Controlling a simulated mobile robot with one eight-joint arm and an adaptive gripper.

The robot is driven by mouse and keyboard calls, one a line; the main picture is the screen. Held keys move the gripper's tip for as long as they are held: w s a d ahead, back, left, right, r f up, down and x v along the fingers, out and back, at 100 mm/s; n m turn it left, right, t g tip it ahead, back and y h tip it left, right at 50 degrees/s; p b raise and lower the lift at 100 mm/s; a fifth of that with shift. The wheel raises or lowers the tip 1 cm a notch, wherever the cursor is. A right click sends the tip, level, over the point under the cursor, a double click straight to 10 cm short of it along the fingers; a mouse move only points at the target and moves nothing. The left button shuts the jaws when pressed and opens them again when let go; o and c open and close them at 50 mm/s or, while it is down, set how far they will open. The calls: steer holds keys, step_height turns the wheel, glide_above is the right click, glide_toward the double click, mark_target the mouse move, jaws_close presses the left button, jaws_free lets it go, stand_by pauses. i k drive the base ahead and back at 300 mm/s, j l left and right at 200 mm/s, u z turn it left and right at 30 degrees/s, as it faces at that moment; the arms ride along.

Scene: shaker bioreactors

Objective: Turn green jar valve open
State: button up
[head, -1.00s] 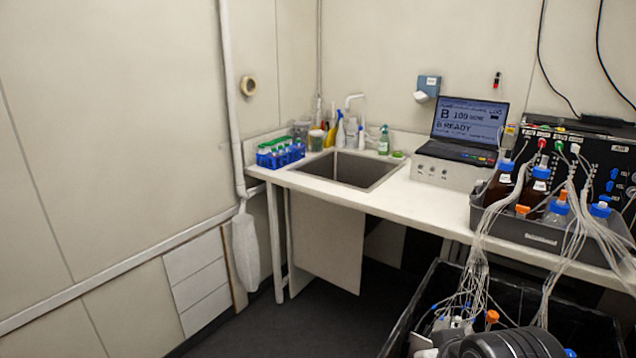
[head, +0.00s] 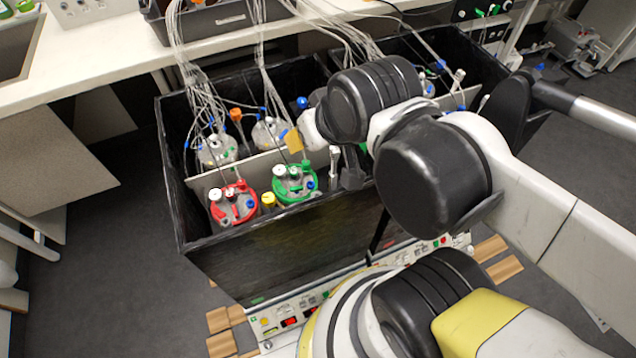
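The green-topped jar (head: 294,184) stands in the near row of the black box, its lid carrying white and green fittings, a blue cap and thin tubes. I cannot make out which fitting is the valve or how it is turned. My arm reaches over the box from the right, and its end is just right of and above the green jar. Dark parts of my gripper (head: 350,172) show there, apart from the green lid in the picture. The rest is hidden behind my arm, so its opening cannot be judged.
A red-topped jar (head: 233,204) stands left of the green one, with a yellow cap (head: 268,200) between them. Clear-lidded jars (head: 217,149) stand behind a divider. Tubes rise from the jars to the bench. The black box wall (head: 225,262) runs along the front.

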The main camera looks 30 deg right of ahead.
mark_target(296, 189)
steer(key=k+l, duration=0.1)
steer(key=l, duration=0.6)
steer(key=k+l, duration=0.1)
steer(key=l, duration=0.55)
